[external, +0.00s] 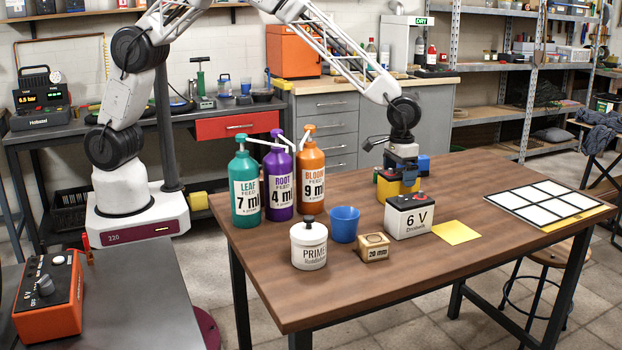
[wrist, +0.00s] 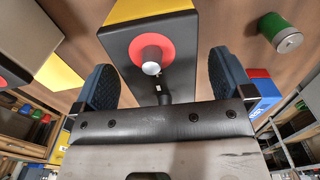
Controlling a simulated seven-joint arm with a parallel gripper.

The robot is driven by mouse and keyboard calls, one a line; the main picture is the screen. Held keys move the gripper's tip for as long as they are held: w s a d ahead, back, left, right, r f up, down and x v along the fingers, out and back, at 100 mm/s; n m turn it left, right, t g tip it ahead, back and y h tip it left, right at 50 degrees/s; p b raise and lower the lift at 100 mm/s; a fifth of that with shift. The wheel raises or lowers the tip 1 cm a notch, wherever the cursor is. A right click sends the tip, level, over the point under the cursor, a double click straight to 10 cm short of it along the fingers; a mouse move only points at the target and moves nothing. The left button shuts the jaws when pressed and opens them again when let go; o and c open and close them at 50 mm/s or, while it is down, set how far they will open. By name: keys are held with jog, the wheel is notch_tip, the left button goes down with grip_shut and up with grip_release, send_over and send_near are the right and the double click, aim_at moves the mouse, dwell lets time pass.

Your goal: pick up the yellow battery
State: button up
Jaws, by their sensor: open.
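The yellow battery (external: 393,190) has a black top and stands on the wooden table, partly behind the white 6 V battery (external: 408,221). In the wrist view the yellow battery (wrist: 182,42) shows its black top, a red-ringed terminal and a yellow side. My gripper (external: 406,167) points down at its top. In the wrist view my gripper (wrist: 162,82) is open, with one blue finger on each side of the battery. I cannot tell whether either finger touches it. Its lower front is partly hidden by the 6 V battery.
A yellow card (external: 456,232) lies right of the 6 V battery. A blue cup (external: 344,224), a 20 mm block (external: 373,247), a PRIME jar (external: 308,246) and pump bottles (external: 279,184) stand to the left. A white-panelled grid (external: 544,203) lies at the right. The front right tabletop is clear.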

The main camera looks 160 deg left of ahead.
aim_at(400, 172)
jog(key=shift+f, duration=0.5)
jog(key=shift+r, duration=0.1)
jog(key=c, duration=1.7)
jog(key=shift+r, duration=0.1)
jog(key=shift+r, duration=4.9)
